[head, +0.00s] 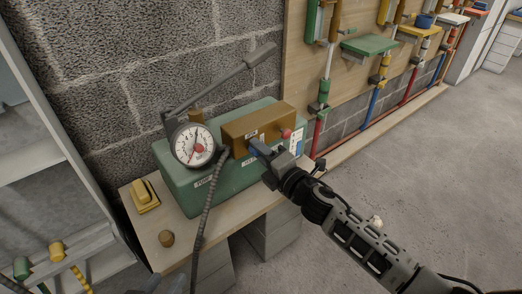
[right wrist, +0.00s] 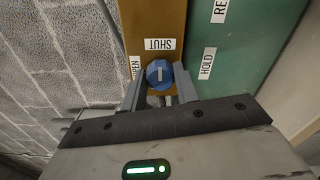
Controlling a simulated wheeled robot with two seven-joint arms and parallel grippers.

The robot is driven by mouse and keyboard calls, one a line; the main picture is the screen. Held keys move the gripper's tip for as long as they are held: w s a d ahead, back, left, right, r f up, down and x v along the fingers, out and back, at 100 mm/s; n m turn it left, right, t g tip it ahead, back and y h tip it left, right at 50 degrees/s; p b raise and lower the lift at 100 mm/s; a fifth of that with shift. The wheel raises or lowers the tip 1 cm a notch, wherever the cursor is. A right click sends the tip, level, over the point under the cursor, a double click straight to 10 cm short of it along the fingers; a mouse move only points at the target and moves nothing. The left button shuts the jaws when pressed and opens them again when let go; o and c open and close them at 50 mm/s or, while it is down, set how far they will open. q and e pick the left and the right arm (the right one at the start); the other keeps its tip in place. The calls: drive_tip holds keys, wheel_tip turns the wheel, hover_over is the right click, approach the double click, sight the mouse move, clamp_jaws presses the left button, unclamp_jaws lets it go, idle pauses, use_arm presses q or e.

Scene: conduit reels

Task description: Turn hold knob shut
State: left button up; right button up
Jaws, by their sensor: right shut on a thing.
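The blue hold knob (right wrist: 160,74) is on the front of a brown block (head: 255,125) on a green pump box (head: 205,187). A SHUT label (right wrist: 160,44) sits above the knob in the right wrist view, and a partly covered OPEN label (right wrist: 135,68) is at its left. The knob's white line runs up and down in that view, in line with SHUT. My right gripper (right wrist: 161,88) is shut on the knob, one finger on each side; it also shows in the head view (head: 259,149).
A round gauge (head: 194,146) and a long grey lever (head: 220,80) stand at the box's left and back. A black hose (head: 207,205) hangs in front. A red knob (head: 286,133) is right of the gripper. A yellow block (head: 144,195) lies on the bench.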

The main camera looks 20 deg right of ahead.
idle(0.5)
use_arm(q)
drive_tip(key=shift+r, duration=0.15)
use_arm(e)
drive_tip(key=o, duration=1)
use_arm(q)
drive_tip(key=shift+a+f+g+p, duration=0.1)
drive_tip(key=shift+f+g+p, duration=0.2)
drive_tip(key=shift+f+p, duration=0.1)
use_arm(e)
drive_tip(key=v, duration=1.6)
use_arm(q)
drive_tip(key=shift+r, duration=0.2)
